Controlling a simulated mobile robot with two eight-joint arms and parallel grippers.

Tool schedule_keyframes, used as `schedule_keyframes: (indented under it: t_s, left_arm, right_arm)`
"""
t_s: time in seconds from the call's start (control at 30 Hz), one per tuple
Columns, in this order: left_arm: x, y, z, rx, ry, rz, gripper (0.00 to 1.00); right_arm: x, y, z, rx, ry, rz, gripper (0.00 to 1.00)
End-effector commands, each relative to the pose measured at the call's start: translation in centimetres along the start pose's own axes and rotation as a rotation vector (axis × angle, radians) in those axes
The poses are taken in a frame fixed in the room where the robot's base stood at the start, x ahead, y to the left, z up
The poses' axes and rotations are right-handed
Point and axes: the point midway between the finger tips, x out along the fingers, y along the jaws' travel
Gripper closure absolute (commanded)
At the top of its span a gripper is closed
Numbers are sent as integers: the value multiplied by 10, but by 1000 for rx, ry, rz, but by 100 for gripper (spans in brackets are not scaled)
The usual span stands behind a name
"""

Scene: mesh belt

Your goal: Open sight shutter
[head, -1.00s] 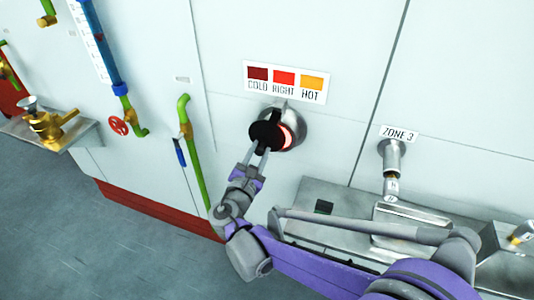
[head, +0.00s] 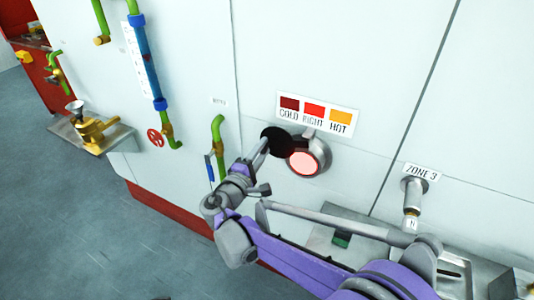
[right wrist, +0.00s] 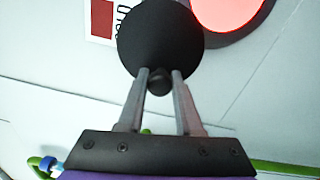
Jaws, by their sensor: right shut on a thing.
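The sight shutter (head: 277,141) is a black disc, swung to the left of the round sight port (head: 306,161) on the white wall. The port has a grey metal rim, and its glowing pinkish-red glass shows almost whole. My right gripper (head: 262,150) is shut on the shutter's small knob. In the right wrist view the disc (right wrist: 160,38) stands ahead of my two fingers, with the dark knob (right wrist: 159,80) between the fingertips. The red glass (right wrist: 228,10) shows at the upper right there. My left gripper is not in view.
A COLD RIGHT HOT colour sign (head: 317,114) sits just above the port. A ZONE 3 fitting (head: 414,190) and a metal ledge (head: 340,240) are at the right. Green pipes (head: 217,140), a red valve wheel (head: 156,137) and a brass fitting (head: 92,130) are at the left.

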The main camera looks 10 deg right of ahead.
Motion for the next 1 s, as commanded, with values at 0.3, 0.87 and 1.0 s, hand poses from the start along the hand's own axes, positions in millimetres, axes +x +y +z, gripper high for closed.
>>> schedule_keyframes:
  t_s: [0.3,0.87,1.0]
  left_arm:
    - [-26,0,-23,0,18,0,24]
    - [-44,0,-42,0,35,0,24]
    - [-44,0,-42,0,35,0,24]
  right_arm:
    - [2,36,-1,273,-15,5,100]
    - [3,57,6,502,-29,6,100]
    - [3,57,6,511,-30,6,100]
